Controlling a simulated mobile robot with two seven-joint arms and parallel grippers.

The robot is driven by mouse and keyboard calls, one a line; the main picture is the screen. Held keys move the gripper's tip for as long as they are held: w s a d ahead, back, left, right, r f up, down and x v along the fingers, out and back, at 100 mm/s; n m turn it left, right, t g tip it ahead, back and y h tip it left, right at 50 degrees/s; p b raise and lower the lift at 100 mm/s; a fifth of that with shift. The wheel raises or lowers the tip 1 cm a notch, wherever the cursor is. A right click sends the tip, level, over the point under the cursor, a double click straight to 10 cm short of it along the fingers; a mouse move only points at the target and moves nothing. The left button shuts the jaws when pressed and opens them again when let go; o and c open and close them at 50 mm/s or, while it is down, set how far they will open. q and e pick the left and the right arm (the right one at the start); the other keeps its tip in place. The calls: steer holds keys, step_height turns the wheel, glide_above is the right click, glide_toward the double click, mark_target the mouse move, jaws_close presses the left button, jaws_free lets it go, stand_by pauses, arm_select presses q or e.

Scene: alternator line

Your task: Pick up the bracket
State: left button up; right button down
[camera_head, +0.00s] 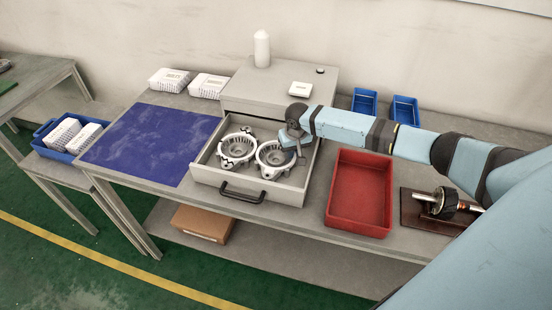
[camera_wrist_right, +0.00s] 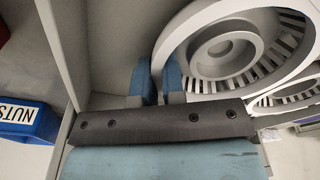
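Two round, pale grey metal brackets with slotted, hollow middles lie side by side in the open drawer (camera_head: 282,190). They are the left bracket (camera_head: 233,150) and the right bracket (camera_head: 270,158). My right gripper (camera_head: 299,149) reaches down into the drawer at the right bracket's right edge. In the right wrist view its two blue fingertips (camera_wrist_right: 157,80) stand a narrow gap apart at the rim of the near bracket (camera_wrist_right: 223,52). Whether they clamp the rim cannot be told. The second bracket (camera_wrist_right: 290,97) shows partly behind it. My left gripper is not in view.
A red bin (camera_head: 359,192) stands right of the drawer, and a brown board (camera_head: 420,212) with a shaft part lies farther right. A blue mat (camera_head: 150,145) covers the left of the table. Blue bins (camera_head: 404,110) stand behind my right arm. The drawer walls closely surround the brackets.

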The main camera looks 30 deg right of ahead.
steer(key=shift+r, duration=0.15)
steer(key=shift+w+r, duration=0.1)
steer(key=shift+r, duration=0.4)
step_height(320, 180, up, 19)
steer(key=b, duration=0.1)
